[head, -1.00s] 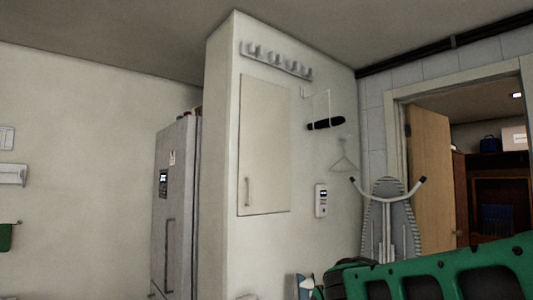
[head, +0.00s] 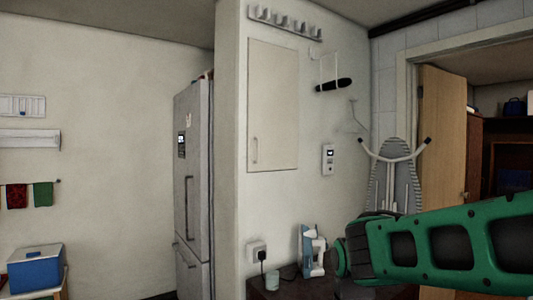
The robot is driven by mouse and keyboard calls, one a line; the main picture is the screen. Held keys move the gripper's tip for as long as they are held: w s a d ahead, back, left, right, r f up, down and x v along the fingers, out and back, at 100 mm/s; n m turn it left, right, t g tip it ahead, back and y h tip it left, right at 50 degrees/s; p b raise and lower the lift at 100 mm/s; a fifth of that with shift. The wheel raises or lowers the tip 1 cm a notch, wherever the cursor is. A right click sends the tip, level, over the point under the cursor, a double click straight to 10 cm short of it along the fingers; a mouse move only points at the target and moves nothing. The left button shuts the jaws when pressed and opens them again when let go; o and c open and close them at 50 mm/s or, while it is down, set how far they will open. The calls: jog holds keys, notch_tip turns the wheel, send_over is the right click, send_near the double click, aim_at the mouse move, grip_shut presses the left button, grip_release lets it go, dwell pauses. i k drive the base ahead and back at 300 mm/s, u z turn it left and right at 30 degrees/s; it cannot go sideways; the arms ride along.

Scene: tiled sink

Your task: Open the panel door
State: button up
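The panel door (head: 272,105) is a pale, upright rectangle set on the white wall, and it looks closed. Its small vertical handle (head: 255,150) is at the lower left of the panel. My green arm reaches in from the right edge, below and to the right of the panel, apart from it. My gripper cannot be made out in the head view.
A dark counter (head: 290,290) below the panel holds an iron (head: 312,250) and a small cup (head: 272,281). A hook rail (head: 285,22) is above the panel. A fridge (head: 193,180) stands left, an ironing board (head: 393,175) right. A wooden door (head: 442,140) stands open.

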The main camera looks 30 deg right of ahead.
aim_at(273, 82)
jog(key=k, duration=0.95)
jog(key=z, duration=0.55)
jog(key=i, duration=2.1)
jog(key=u, duration=0.5)
